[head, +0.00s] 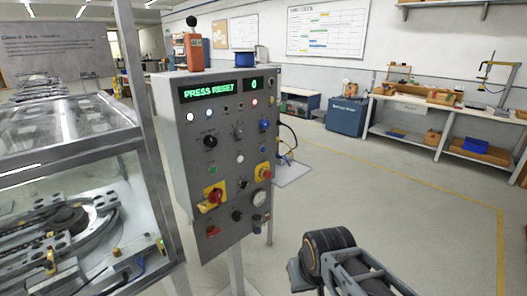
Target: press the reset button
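A grey control panel (222,150) stands on a post left of centre. Its green display (208,91) reads "PRESS RESET", and a smaller display (253,84) beside it seems to read 0. The face carries a blue button (264,125), a white button (240,159), a green button (212,170), black knobs and several lamps. The labels are too small to read, so I cannot tell which button is marked reset. Part of my arm shows at the bottom right, apart from the panel. I do not see my gripper's fingers.
Two red controls on yellow plates, a lower left one (213,195) and a right one (263,172), sit on the panel, with a gauge (259,198) below. A glass-sided machine (70,150) stands close on the left.

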